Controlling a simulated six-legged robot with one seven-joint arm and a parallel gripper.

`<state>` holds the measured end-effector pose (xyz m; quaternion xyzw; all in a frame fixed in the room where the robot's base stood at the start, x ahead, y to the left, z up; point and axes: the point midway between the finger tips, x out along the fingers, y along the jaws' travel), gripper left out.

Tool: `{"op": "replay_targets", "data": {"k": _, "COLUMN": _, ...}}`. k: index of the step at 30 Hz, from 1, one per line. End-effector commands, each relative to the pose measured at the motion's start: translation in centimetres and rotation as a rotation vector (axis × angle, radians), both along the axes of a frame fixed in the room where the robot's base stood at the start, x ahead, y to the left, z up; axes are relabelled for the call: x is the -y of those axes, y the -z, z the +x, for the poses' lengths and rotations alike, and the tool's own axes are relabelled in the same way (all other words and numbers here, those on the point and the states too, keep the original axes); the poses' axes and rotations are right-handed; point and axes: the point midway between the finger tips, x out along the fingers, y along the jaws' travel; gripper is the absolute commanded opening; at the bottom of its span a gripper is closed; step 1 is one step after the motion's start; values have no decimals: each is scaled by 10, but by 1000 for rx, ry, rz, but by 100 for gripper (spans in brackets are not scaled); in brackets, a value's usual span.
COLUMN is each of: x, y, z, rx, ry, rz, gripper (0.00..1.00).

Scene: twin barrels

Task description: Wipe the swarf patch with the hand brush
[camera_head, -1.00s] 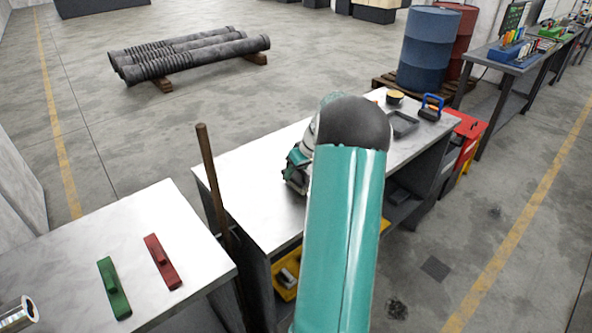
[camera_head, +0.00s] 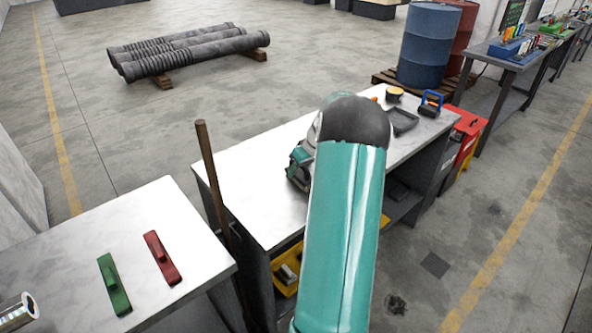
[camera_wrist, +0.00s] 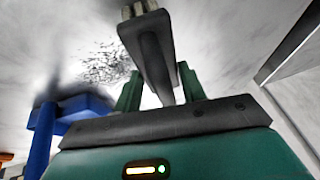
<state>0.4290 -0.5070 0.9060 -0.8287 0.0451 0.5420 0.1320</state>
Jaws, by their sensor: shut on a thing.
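In the wrist view, my gripper (camera_wrist: 160,88) has its green fingers closed around the dark hand brush (camera_wrist: 152,50). The brush points away from the fingers, with pale bristles (camera_wrist: 138,9) at the top edge of the picture. The swarf patch (camera_wrist: 105,64) is a scatter of dark specks on the pale bench top, left of the brush. I cannot tell whether the bristles touch the surface. In the head view, my arm hides the brush, the patch and my fingertips; they are over the middle bench (camera_head: 250,185).
A blue object (camera_wrist: 62,122) stands left of my gripper in the wrist view. On the bench's far end are a dark tray (camera_head: 402,121), a round tub (camera_head: 394,93) and a blue-handled item (camera_head: 430,103). A brown pole (camera_head: 212,175) stands at the near edge.

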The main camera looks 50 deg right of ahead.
Motion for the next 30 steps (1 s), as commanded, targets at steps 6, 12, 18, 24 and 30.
{"op": "replay_targets", "data": {"k": 6, "x": 17, "y": -1, "z": -3, "rx": 0, "ry": -1, "rz": -1, "gripper": 22}}
{"op": "replay_targets", "data": {"k": 12, "x": 22, "y": -1, "z": -5, "rx": 0, "ry": -2, "rz": -1, "gripper": 22}}
{"op": "replay_targets", "data": {"k": 18, "x": 37, "y": 0, "z": -8, "rx": 1, "ry": 0, "rz": -2, "gripper": 22}}
{"op": "replay_targets", "data": {"k": 24, "x": 51, "y": 2, "z": -11, "rx": 0, "ry": 0, "rz": 0, "gripper": 22}}
{"op": "replay_targets", "data": {"k": 30, "x": 56, "y": 2, "z": -13, "rx": -1, "ry": 0, "rz": 0, "gripper": 22}}
